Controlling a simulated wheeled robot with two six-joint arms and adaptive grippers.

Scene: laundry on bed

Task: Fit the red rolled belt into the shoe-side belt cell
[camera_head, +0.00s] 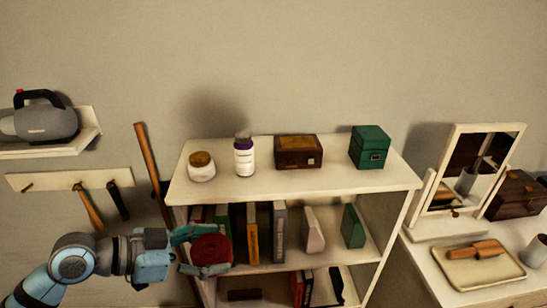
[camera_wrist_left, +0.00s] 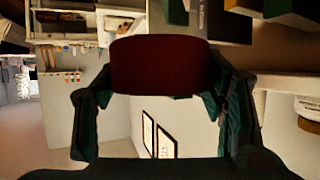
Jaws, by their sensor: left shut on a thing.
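The red rolled belt (camera_head: 211,249) is a dark red round roll. My left gripper (camera_head: 197,250) is shut on it and holds it up in front of the white bookshelf. In the left wrist view the belt (camera_wrist_left: 160,65) sits between the two fingers of the left gripper (camera_wrist_left: 158,95). No shoe and no belt cell can be made out in either view. My right gripper is not in view.
The white bookshelf (camera_head: 340,180) carries a jar (camera_head: 201,167), a bottle (camera_head: 244,157), a brown box (camera_head: 298,151) and a green box (camera_head: 370,147) on top. Books fill the shelf behind the belt. A mirror (camera_head: 470,165) and tray (camera_head: 479,267) stand at right.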

